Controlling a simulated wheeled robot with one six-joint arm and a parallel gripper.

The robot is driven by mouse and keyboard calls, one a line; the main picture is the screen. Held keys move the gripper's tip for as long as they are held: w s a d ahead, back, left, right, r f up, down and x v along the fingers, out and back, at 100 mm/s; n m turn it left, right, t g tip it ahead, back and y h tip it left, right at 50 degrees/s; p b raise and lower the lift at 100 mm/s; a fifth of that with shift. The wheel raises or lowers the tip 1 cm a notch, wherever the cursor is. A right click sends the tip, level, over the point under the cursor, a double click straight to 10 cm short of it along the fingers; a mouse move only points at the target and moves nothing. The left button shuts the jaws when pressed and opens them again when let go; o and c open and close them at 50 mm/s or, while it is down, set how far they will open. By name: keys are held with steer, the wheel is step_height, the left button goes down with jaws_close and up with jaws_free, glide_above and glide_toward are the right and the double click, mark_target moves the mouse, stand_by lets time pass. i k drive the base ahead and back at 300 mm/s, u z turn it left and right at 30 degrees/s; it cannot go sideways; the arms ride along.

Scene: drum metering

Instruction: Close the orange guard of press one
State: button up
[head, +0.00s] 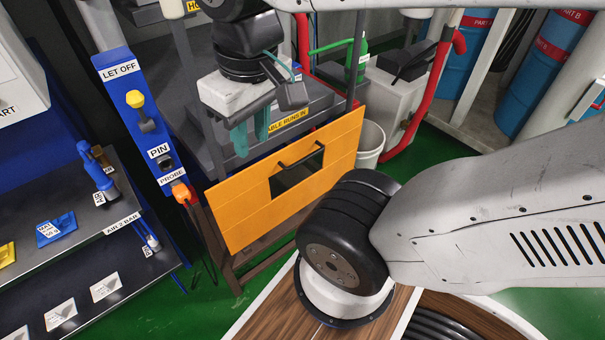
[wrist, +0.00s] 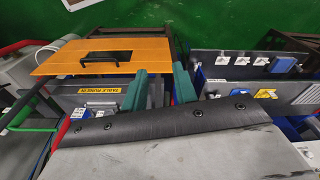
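The orange guard (head: 228,213) is a flat panel with a dark window and a black bar handle (head: 301,157). It sits low at the front of the grey press frame (head: 187,75), and the space above its top edge is uncovered. In the wrist view the guard (wrist: 140,48) and its handle (wrist: 98,58) show at upper left. My gripper (head: 250,134) is above the guard's upper edge, left of the handle in the head view. Its two teal fingers stand apart with nothing between them; they also show in the wrist view (wrist: 160,88). The fingers are apart from the handle.
A blue post (head: 135,110) with a yellow knob and an orange-tipped probe stands left of the guard. A grey bench (head: 60,215) with labelled parts is at left.

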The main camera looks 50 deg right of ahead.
mark_target(243, 209)
steer(key=z, duration=1.65)
steer(key=k, duration=0.45)
steer(key=u, duration=1.15)
